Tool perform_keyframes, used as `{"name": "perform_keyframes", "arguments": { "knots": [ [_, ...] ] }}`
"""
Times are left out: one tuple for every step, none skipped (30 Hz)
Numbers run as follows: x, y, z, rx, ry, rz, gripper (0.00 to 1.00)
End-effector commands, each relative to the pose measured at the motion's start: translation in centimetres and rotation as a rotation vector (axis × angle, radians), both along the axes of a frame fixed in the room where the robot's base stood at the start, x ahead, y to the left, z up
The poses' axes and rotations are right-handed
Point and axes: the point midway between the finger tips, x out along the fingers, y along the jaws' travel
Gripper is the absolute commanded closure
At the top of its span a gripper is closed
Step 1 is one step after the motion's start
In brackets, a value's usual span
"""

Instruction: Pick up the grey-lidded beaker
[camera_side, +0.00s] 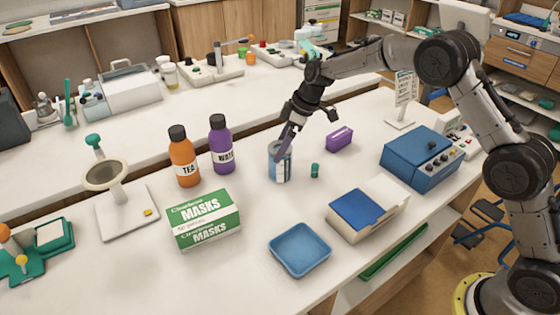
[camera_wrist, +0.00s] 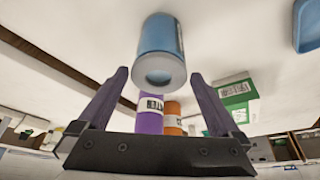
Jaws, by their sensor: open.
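The grey-lidded beaker (camera_side: 281,168) stands upright on the white table in the side view, pale blue with a greyish top. My gripper (camera_side: 287,142) is at the beaker's upper part, with a purple finger overlapping it in the picture. In the wrist view the beaker (camera_wrist: 160,45) shows ahead of the gap between the two spread purple fingers of my gripper (camera_wrist: 161,82). The fingers are open, with bare space on both sides of the beaker. Any contact is not visible.
An orange TEA bottle (camera_side: 184,160) and a purple WATER bottle (camera_side: 222,148) stand left of the beaker. A small green-teal object (camera_side: 315,171) and purple box (camera_side: 339,138) are to its right. A masks box (camera_side: 204,218) and blue tray (camera_side: 300,250) lie in front.

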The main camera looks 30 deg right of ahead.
Motion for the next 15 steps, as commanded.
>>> {"name": "perform_keyframes", "arguments": {
  "knots": [
    [0.1, 0.1, -0.4, 0.000, 0.001, 0.000, 0.00],
    [0.2, 0.2, -0.7, 0.000, 0.001, 0.000, 0.00],
    [0.3, 0.3, -1.2, -0.001, 0.002, 0.000, 0.00],
    [0.4, 0.4, -1.7, 0.000, 0.003, 0.001, 0.00],
    [0.5, 0.5, -2.1, -0.001, 0.003, 0.001, 0.00],
    [0.6, 0.6, -2.7, -0.001, 0.003, 0.001, 0.00],
    [0.8, 0.7, -3.1, -0.002, 0.003, 0.000, 0.00],
    [0.9, 0.8, -3.4, 0.000, 0.001, 0.000, 0.00],
    [1.0, 1.0, -3.9, 0.000, 0.001, 0.000, 0.00],
    [1.1, 1.1, -4.2, 0.001, 0.001, 0.000, 0.00],
    [1.2, 1.1, -4.3, 0.001, 0.001, 0.000, 0.00],
    [1.2, 1.2, -4.5, 0.001, -0.001, 0.000, 0.00],
    [1.3, 1.3, -4.6, 0.001, -0.001, 0.000, 0.00],
    [1.3, 1.3, -4.7, 0.001, -0.002, 0.001, 0.00],
    [1.3, 1.3, -4.7, 0.001, -0.003, 0.001, 0.00]
  ]
}}
